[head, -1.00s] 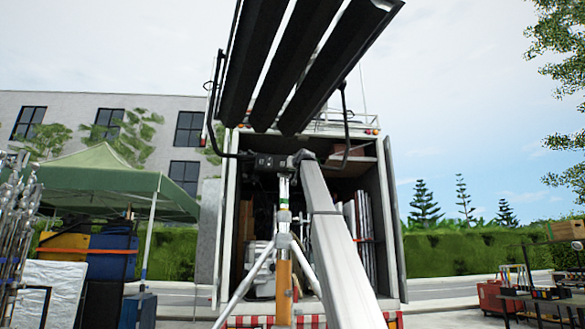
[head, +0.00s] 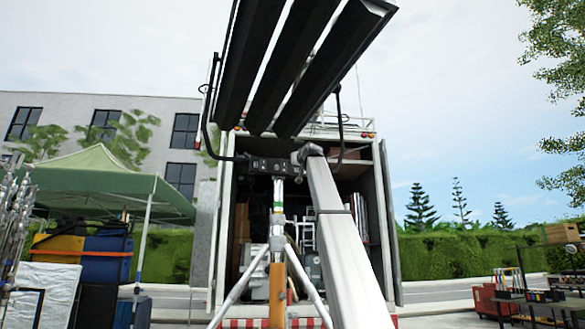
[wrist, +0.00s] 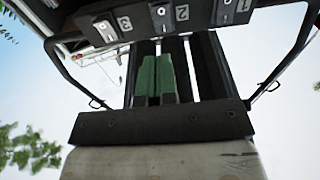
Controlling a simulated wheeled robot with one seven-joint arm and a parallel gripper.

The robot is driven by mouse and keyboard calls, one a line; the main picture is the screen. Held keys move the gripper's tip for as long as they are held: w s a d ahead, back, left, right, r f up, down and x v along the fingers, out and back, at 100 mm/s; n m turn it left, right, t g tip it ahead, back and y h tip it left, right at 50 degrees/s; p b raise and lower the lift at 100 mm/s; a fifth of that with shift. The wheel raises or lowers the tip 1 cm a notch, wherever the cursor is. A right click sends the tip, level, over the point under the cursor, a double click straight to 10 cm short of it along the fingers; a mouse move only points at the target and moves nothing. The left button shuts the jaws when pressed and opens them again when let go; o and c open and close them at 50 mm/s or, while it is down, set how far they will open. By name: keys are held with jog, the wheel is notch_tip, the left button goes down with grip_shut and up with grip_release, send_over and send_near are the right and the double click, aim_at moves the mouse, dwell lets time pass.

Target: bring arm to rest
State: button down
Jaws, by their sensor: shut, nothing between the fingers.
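My arm (head: 345,235) rises from the bottom of the head view, and its upper end overlaps the base of a black light panel (head: 262,85). My gripper (wrist: 157,62) shows in the wrist view as two green fingers side by side above a dark plate. It is shut and empty. The light's control box (wrist: 160,17), with switches numbered 1 to 3, is at the top of that view. The light's black tubes (wrist: 205,70) lie behind the fingers. I cannot tell the distance between fingers and light. The gripper cannot be made out in the head view.
The light stands on a tripod (head: 278,230) just left of my arm. An open truck (head: 384,240) is behind it. A green canopy (head: 100,185) and cases (head: 105,258) are at left. A cart (head: 540,297) is at right. Open pavement lies between truck and cart.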

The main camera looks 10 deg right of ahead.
jog(key=shift+s, duration=0.25)
jog(key=shift+f, duration=0.15)
